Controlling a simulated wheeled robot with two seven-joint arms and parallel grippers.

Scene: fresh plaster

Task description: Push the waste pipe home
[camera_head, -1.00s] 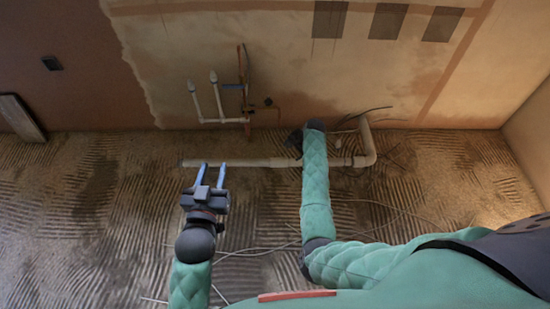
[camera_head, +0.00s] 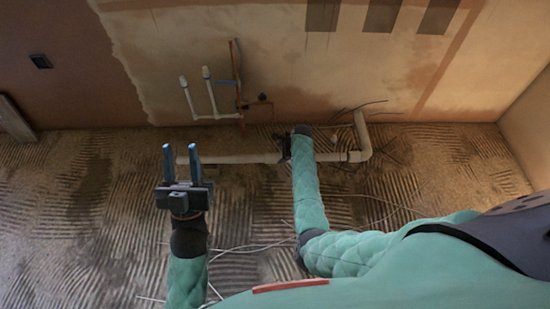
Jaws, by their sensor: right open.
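The pale waste pipe (camera_head: 235,159) lies level, just above or on the floor along the wall. At its right end it meets a socket and elbow (camera_head: 366,154) that turn up toward the wall. I cannot tell how deep the pipe sits in the socket. My right arm crosses the pipe. My right gripper (camera_head: 285,147) is open at the pipe's middle, mostly hidden by its own wrist, so contact is unclear.
Two thin white-capped pipes (camera_head: 198,98) and copper-coloured pipework (camera_head: 238,85) stand at the wall above the waste pipe. Loose cables (camera_head: 375,199) lie on the ridged floor and near the elbow. The floor left of the pipe is clear.

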